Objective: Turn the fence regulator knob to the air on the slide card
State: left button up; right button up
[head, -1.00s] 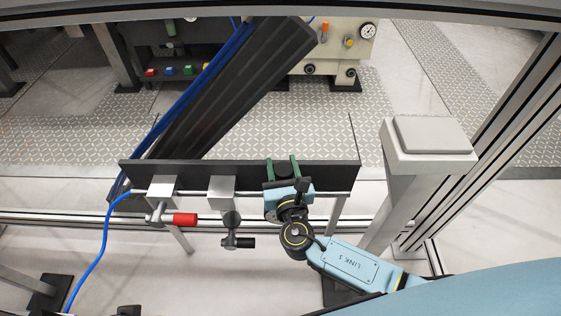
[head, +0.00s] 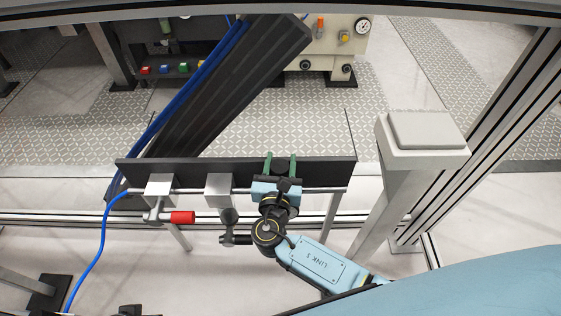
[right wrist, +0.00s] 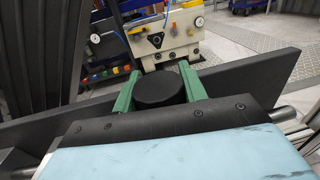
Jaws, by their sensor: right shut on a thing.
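The regulator knob, a round black knob, shows in the right wrist view (right wrist: 158,90) against the dark fence bar (right wrist: 255,80). My right gripper (right wrist: 160,92) has one green finger on each side of the knob and is shut on it. No pointer or marking on the knob can be made out. In the head view, my right gripper (head: 281,166) is at the right part of the fence bar (head: 225,170), and the knob is hard to make out between its fingers. I cannot identify the slide card. My left gripper is not in view.
Left of my right gripper, a red-handled valve (head: 181,217) and a black-handled valve (head: 237,239) hang from the metal rail. A blue hose (head: 92,262) runs down at the left. A grey post (head: 385,200) stands right of my arm. A beige panel with gauges (head: 340,45) is behind.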

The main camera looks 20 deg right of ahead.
jog(key=o, duration=1)
jog(key=shift+s+a, duration=0.25)
jog(key=shift+s, duration=0.25)
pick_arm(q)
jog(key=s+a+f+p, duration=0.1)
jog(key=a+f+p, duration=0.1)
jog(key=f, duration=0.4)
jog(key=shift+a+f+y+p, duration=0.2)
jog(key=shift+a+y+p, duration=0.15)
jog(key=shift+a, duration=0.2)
pick_arm(e)
jog(key=v, duration=1.2)
jog(key=shift+s, duration=0.1)
jog(key=shift+d, duration=0.1)
